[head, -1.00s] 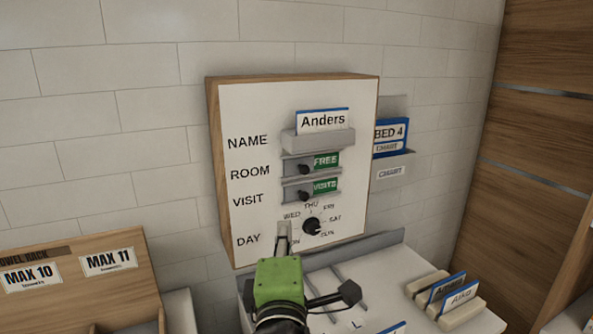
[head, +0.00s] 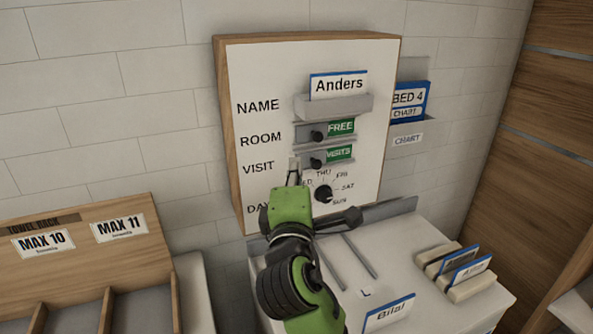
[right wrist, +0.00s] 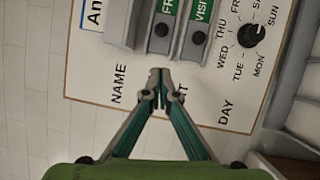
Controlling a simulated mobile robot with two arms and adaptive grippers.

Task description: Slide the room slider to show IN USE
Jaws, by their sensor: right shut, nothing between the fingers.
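The room slider (head: 317,136) is a black knob on a grey plate in the ROOM row of the board (head: 262,72). The green label to its right reads FREE. In the right wrist view the room slider's knob (right wrist: 161,30) sits beyond my fingertips. The visit slider (head: 317,162) below it shows a green VISITS label. My right gripper (head: 294,165) is shut and empty, in front of the board just left of the visit slider in the head view. In the right wrist view its fingertips (right wrist: 160,72) meet near the left ends of the slider rows. My left gripper is not in view.
A day dial (head: 323,193) is close to the right of my right gripper. A name card (head: 338,86) reading Anders stands in a holder above the sliders. A white table (head: 420,230) with card stands is below. A towel rack (head: 75,260) stands left.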

